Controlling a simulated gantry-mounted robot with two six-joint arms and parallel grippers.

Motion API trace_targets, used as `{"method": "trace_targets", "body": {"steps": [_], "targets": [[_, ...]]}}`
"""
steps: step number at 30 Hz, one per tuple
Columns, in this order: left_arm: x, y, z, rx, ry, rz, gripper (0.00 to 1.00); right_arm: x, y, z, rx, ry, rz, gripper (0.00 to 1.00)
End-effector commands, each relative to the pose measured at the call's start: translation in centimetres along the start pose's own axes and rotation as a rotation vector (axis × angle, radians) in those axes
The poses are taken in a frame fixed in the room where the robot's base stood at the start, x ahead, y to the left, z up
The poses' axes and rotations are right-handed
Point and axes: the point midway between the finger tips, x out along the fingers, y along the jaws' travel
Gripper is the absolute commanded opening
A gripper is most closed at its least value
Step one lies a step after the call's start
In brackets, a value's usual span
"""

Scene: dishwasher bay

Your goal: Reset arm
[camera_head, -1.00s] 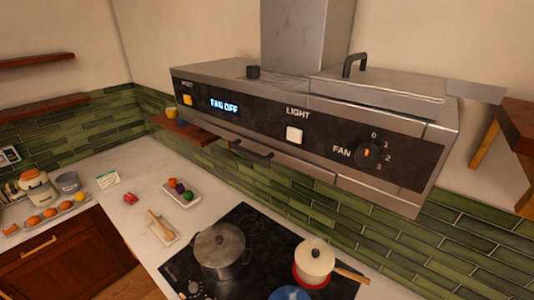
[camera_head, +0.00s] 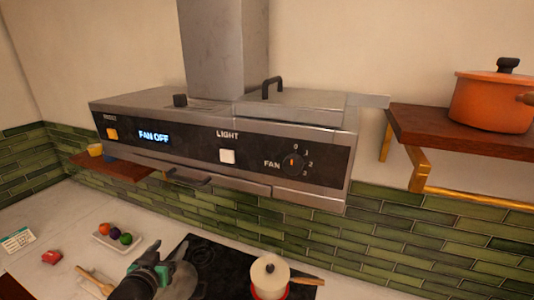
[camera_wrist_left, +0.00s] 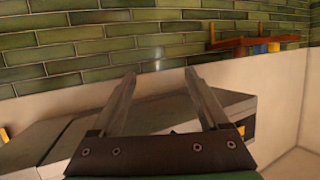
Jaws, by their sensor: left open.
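My left gripper (camera_head: 167,251) comes up from the bottom edge in the head view, in front of the lidded steel pot on the hob. Its two fingers are apart. In the left wrist view its fingers (camera_wrist_left: 160,76) stand apart with nothing between them. The range hood (camera_head: 225,145) hangs above and behind it. Its display reads "FAN OFF" and the fan knob (camera_head: 293,162) points to about 0. My right gripper is in no view.
A cream pot (camera_head: 270,275) stands on the black hob (camera_head: 215,262). A tray (camera_head: 101,241) with small vegetables lies on the counter. An orange pot (camera_head: 492,105) sits on the right wooden shelf (camera_head: 420,122). Green tiles line the wall.

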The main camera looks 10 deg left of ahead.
Motion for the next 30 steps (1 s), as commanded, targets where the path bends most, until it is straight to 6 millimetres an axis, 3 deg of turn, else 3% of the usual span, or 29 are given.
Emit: {"method": "trace_targets", "body": {"steps": [1,5,6,8,12,15,19,23,30], "targets": [[-1.4,1.7,-4.1,0.009,0.094,0.022,0.78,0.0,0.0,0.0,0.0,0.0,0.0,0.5],[-6.9,5.3,-13.7,0.015,0.337,0.073,0.78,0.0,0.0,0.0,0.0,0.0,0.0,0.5],[-9.1,6.2,-16.4,0.013,0.415,0.088,0.78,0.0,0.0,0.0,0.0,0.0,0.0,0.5],[-12.7,7.5,-20.1,0.007,0.532,0.111,0.78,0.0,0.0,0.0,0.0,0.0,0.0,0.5],[-22.8,8.9,-27.0,-0.025,0.81,0.154,0.78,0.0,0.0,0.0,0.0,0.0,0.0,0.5],[-29.6,8.5,-29.7,-0.051,0.983,0.164,0.78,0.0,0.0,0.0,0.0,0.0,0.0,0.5],[-35.5,7.3,-30.7,-0.077,1.129,0.163,0.78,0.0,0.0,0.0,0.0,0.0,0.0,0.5],[-37.5,6.9,-30.8,-0.091,1.179,0.165,0.78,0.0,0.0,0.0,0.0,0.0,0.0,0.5],[-37.3,7.0,-30.8,-0.1,1.176,0.171,0.78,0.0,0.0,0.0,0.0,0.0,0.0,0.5]]}}
